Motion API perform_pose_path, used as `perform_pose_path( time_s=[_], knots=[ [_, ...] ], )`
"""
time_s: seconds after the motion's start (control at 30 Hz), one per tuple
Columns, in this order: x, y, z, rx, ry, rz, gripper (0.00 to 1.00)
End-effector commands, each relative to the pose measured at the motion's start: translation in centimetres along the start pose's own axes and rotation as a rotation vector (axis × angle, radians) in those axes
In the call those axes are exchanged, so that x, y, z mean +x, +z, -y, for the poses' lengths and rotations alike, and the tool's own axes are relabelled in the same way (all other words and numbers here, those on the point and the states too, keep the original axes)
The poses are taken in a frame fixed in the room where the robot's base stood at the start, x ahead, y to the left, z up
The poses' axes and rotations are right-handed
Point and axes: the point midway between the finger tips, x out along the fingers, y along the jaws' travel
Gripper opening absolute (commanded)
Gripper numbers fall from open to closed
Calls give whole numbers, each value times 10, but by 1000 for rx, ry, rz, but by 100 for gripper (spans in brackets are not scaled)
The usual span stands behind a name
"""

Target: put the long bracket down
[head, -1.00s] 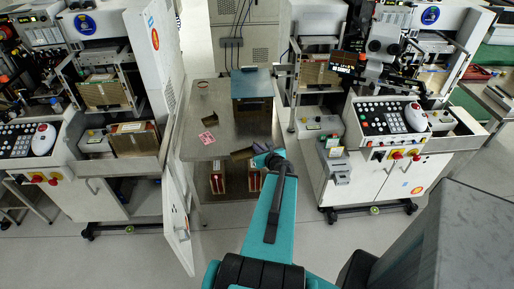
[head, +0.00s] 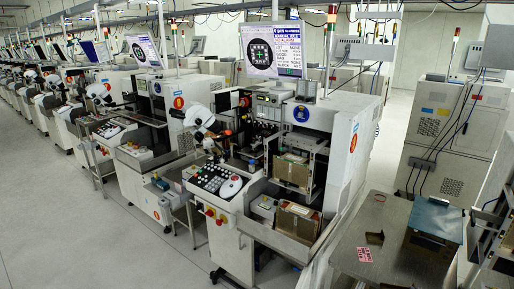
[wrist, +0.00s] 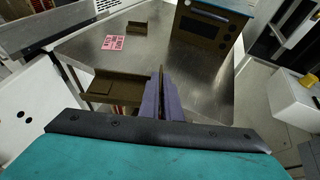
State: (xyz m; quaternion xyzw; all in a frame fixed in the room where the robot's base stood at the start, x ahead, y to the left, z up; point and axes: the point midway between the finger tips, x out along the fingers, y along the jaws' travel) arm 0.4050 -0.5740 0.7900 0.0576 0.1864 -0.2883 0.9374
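The long bracket (wrist: 112,90) is a brown, angled metal piece in the wrist view. My gripper (wrist: 161,90) has purple fingers closed on a thin brown edge of it, and the bracket sticks out to the left of the fingers. It appears to be held over the near edge of the steel table (wrist: 196,80); its height above the top is hard to tell. The table (head: 395,255) is at the lower right in the head view, where my gripper and the held bracket are out of view.
On the table are a smaller brown bracket (wrist: 137,29), a pink-and-white card (wrist: 114,43) and a blue-topped box (wrist: 208,24). The head view also shows the box (head: 436,222). The tabletop middle is clear. A bonding machine (head: 300,150) stands left of the table.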

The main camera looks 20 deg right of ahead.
Motion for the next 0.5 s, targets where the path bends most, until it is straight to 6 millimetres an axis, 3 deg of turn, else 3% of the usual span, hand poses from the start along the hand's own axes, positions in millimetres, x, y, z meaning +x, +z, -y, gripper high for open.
perform_pose_path(
  time_s=[0.5],
  knots=[
    [41, 60, -118, -77, 184, 3, 0]
  ],
)
